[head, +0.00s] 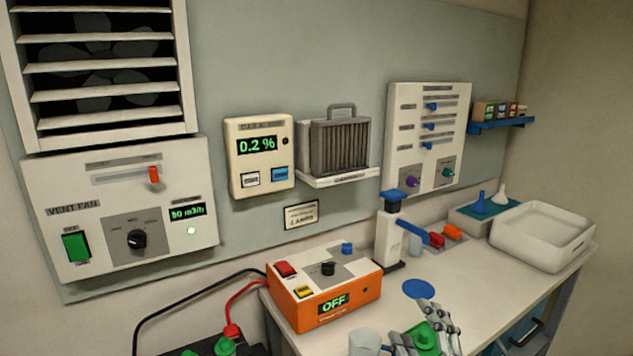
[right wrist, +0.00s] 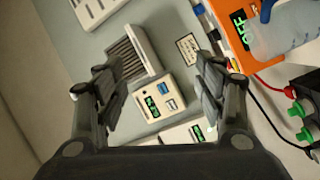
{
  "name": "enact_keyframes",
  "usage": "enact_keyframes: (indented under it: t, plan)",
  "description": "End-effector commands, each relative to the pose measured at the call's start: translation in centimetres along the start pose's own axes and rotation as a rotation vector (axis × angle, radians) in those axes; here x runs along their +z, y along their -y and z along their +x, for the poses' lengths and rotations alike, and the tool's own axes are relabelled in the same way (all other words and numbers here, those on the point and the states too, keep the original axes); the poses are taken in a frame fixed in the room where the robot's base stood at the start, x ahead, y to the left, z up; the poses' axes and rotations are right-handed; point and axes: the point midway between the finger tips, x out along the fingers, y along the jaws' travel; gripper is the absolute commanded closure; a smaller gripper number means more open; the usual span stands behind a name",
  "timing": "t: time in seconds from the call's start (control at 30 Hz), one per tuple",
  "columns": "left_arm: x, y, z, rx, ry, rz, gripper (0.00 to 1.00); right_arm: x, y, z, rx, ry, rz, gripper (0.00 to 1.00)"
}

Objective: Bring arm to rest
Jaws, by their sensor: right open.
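My right gripper (head: 420,330) shows at the bottom of the head view, over the front part of the bench. Its two fingers are spread apart. In the right wrist view the open fingers of the right gripper (right wrist: 165,90) frame the wall panel, with nothing held between them. A green object (head: 426,340) shows among the fingers in the head view, partly hidden by them; I cannot tell whether they touch. My left gripper is in neither view.
The orange charger box (head: 325,308) reading OFF stands on the bench (head: 470,270). A clear cup (head: 365,342) is left of the gripper. A white tray (head: 542,235) sits at the bench's far right. Black and red cables run left from the charger.

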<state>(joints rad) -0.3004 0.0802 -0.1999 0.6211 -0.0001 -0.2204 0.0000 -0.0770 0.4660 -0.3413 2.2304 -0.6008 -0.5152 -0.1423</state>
Motion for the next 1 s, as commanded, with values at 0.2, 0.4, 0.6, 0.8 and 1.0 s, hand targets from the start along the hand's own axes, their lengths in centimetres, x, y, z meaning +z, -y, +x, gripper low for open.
enact_keyframes:
  t: [0.2,0.4,0.6,0.8,1.0]
  plan:
    - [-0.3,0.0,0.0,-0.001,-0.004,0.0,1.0,8.4,8.3,-7.9,-0.234,0.486,0.405,0.36]
    - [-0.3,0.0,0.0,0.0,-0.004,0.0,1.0,11.0,15.3,-17.8,-0.462,0.857,0.661,0.36]
    - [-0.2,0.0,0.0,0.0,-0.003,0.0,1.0,10.2,19.2,-26.2,-0.646,1.109,0.812,0.36]
    - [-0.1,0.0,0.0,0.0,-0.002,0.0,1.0,10.7,22.8,-29.2,-0.735,1.22,0.86,0.36]
    - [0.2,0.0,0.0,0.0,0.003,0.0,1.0,13.4,27.9,-28.9,-0.75,1.237,0.851,0.36]
